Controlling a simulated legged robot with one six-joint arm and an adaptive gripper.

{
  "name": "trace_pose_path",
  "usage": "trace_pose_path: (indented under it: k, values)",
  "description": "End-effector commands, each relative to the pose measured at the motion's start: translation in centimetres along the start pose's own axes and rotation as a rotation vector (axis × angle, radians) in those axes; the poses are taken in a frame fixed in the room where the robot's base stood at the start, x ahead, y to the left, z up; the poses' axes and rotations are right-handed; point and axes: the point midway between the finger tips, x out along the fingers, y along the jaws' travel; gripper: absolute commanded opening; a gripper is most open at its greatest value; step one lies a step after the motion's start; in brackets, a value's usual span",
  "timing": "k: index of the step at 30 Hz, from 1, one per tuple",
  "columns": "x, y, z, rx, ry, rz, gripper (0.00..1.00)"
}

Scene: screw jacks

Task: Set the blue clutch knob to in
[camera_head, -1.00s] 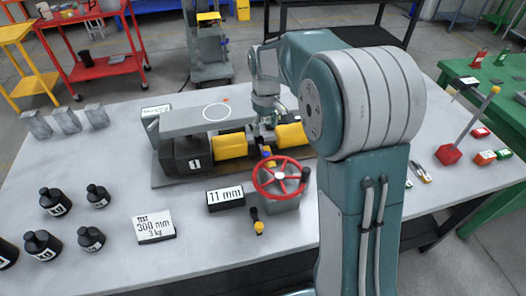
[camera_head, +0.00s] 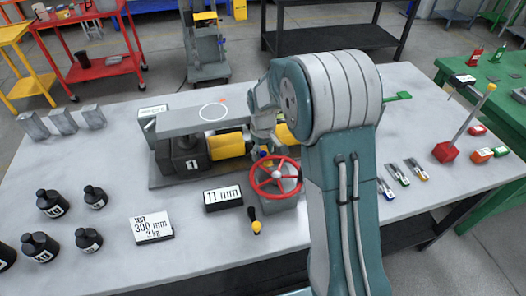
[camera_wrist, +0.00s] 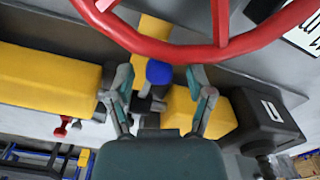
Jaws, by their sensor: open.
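The blue clutch knob (camera_wrist: 158,71) shows in the wrist view, with a dark stem under it. It also shows, very small, in the head view (camera_head: 263,155), just behind the red handwheel. In the wrist view my gripper (camera_wrist: 160,80) is open, with one finger on each side of the knob. Small gaps seem to remain between the fingers and the knob; I cannot tell whether either finger touches it. In the head view my arm hides part of the jack and most of my gripper.
The red handwheel (camera_head: 275,177) stands close to the knob and crosses the top of the wrist view (camera_wrist: 190,45). Yellow blocks (camera_wrist: 50,78) flank the knob. An "11 mm" display (camera_head: 223,198) and a yellow-tipped lever (camera_head: 255,222) are in front.

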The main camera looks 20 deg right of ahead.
Motion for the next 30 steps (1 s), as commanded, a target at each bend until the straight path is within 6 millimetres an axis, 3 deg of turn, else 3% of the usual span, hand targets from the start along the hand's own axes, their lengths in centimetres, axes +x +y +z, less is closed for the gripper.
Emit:
trace_pose_path:
  k: [2,5,6,7,14,24,30]
  values:
    - [0.0,0.0,0.0,0.0,0.0,0.0,0.68]
    - [0.0,0.0,0.0,0.0,0.0,0.0,0.28]
    - [0.0,0.0,0.0,0.0,0.0,0.0,0.1]
    - [0.0,0.0,0.0,0.0,0.0,0.0,0.0]
    - [0.1,0.2,0.0,0.001,-0.001,0.0,0.0]
    - [0.1,4.3,1.8,0.002,-0.001,-0.001,0.0]
    - [0.1,4.5,1.9,0.0,-0.002,0.0,0.0]
